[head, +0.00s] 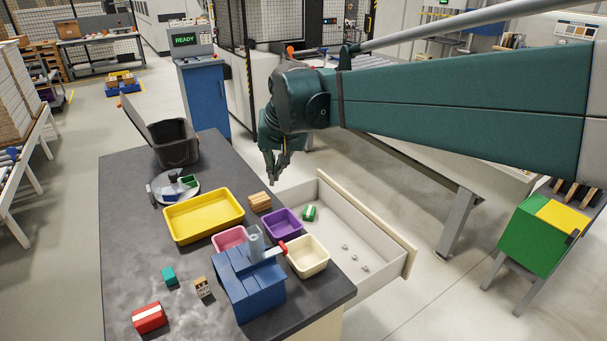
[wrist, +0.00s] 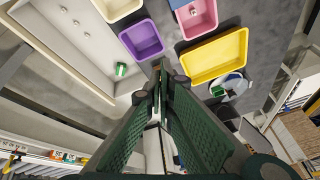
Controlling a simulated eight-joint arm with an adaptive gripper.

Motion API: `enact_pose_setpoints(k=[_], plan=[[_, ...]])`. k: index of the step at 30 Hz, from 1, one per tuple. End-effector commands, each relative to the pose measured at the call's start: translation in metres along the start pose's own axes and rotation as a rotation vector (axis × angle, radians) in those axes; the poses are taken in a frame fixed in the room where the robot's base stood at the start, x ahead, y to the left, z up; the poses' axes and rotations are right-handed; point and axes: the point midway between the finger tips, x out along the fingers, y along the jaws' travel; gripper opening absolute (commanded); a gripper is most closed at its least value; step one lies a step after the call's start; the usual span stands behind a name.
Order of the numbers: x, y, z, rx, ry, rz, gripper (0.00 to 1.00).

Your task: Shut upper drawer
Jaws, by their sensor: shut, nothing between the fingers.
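The upper drawer (head: 365,236) is pulled out to the right from under the dark worktop (head: 120,230). Its cream front panel (head: 385,229) faces right, and its pale inside holds a green and white item and several small light pieces. The open drawer also shows at the upper left of the wrist view (wrist: 65,50). My gripper (head: 270,180) hangs near the far end of the drawer, by the worktop's right edge, pointing down. In the wrist view my gripper (wrist: 160,68) is shut and empty. I cannot tell its exact height. Any lower drawer is hidden.
The worktop bears a yellow tray (head: 204,216), a purple bin (head: 283,229), a pink bin (head: 229,238), a cream bin (head: 307,257), a blue block device (head: 248,287) and a black bin (head: 174,145). A conveyor-like bench (head: 440,180) stands beyond the drawer. Open floor lies right of the drawer.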

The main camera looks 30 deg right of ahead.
Motion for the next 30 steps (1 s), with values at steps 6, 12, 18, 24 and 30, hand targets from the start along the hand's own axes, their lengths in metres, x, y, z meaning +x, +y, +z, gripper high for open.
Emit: enact_pose_setpoints(k=[6,12,18,24,30], plan=[[0.010,0.009,-0.046,0.076,-0.032,0.014,0.00],[0.022,0.021,-0.085,0.145,-0.061,0.026,0.00],[0.038,0.034,-0.123,0.213,-0.090,0.038,0.00],[0.056,0.051,-0.159,0.281,-0.118,0.050,0.00],[0.076,0.071,-0.193,0.349,-0.145,0.063,0.00]])
